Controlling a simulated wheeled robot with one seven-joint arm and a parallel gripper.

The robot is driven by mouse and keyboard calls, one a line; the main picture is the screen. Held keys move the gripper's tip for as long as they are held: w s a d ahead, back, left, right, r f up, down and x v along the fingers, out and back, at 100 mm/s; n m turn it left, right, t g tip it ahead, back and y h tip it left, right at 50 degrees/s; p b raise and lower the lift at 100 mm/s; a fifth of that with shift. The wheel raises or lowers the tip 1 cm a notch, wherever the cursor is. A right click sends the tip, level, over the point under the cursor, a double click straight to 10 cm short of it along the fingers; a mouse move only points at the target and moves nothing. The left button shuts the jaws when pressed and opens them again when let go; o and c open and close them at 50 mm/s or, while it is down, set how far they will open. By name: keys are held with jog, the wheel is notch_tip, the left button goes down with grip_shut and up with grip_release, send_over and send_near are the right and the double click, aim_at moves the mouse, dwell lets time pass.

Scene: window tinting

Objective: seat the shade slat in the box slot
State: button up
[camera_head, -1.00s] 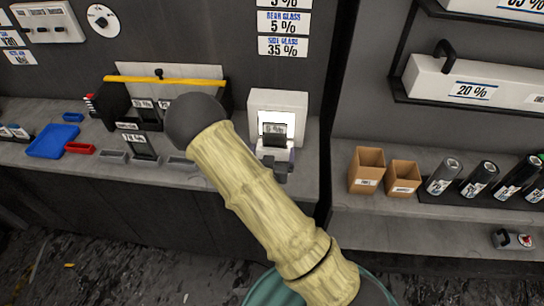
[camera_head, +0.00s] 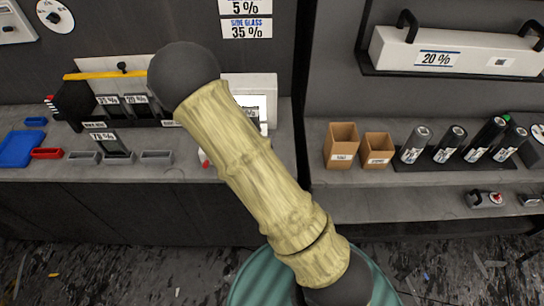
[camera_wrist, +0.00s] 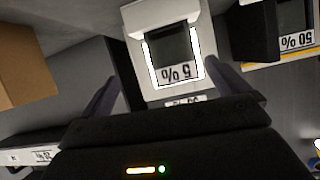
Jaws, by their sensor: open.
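A dark shade slat marked 5 % (camera_wrist: 172,55) stands against the lit panel of a white box (camera_wrist: 140,20) in the wrist view, which is upside down. My gripper (camera_wrist: 160,75) is open, its two fingers apart on either side of the slat's label end. I cannot tell any contact. In the head view my arm hides the gripper and most of the slat; the white box (camera_head: 262,84) shows behind it. A black slotted box (camera_head: 75,101) at left holds several dark slats with percent labels; its end also shows in the wrist view (camera_wrist: 250,38).
A slat marked 70 % (camera_head: 114,144) stands before the black box, near small grey trays (camera_head: 156,158). A blue tray (camera_head: 20,149) and a red one (camera_head: 47,153) lie farther left. Cardboard boxes (camera_head: 341,150) and dark bottles (camera_head: 449,145) stand on the right bench.

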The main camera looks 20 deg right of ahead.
jog(key=s+d+r+n+g+y, duration=0.1)
jog(key=s+r+g, duration=0.3)
jog(key=s, duration=0.5)
jog(key=s+d+r+n+g+y, duration=0.1)
jog(key=s+r+n+g+y, duration=0.2)
jog(key=s, duration=0.6)
notch_tip(320, 180, up, 4)
jog(key=g, duration=0.2)
jog(key=shift+d+n+g, duration=0.3)
jog(key=shift+n, duration=0.1)
